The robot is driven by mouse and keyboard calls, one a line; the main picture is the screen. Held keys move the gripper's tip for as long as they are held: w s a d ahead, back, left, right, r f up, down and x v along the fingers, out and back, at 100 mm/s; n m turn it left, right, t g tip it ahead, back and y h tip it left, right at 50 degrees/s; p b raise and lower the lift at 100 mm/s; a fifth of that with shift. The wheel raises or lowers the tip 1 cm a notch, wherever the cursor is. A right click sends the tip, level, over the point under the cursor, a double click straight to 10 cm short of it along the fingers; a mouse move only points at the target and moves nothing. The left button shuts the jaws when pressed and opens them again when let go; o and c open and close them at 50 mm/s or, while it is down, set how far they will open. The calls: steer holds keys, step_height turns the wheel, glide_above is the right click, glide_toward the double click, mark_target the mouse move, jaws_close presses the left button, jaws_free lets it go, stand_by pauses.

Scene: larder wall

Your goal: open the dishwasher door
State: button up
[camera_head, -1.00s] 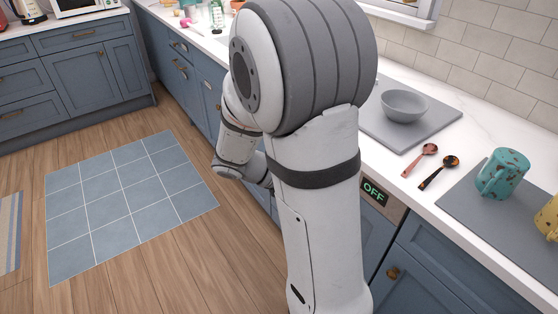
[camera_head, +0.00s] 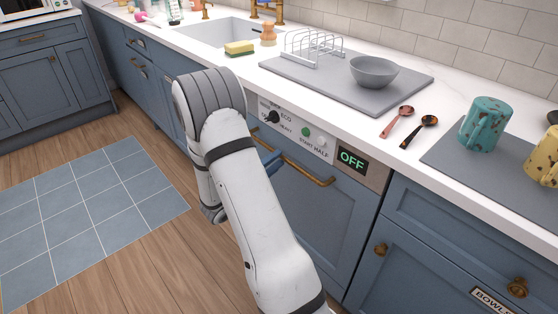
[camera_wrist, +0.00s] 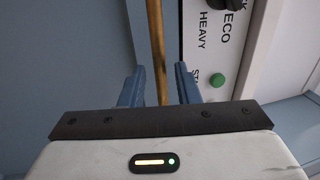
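The dishwasher door (camera_head: 335,222) is a blue panel that stands shut, flush with the cabinets beside it. Its brass bar handle (camera_head: 308,172) runs across the top, under a control panel (camera_head: 290,132) with a knob and green button. My gripper (camera_head: 272,163) is at the left part of the handle, mostly hidden behind my arm in the head view. In the wrist view my gripper (camera_wrist: 158,72) has its two blue fingers apart, with the brass handle (camera_wrist: 157,50) between them and gaps showing on both sides.
A display (camera_head: 352,159) reads OFF. The counter above holds a grey bowl (camera_head: 374,71), a dish rack (camera_head: 313,47), two spoons and a teal mug (camera_head: 485,124). Wooden floor and a blue tiled patch (camera_head: 90,215) lie clear at the left.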

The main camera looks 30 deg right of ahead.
steer(key=shift+x, duration=1.35)
steer(key=shift+c, duration=0.6)
jaws_close()
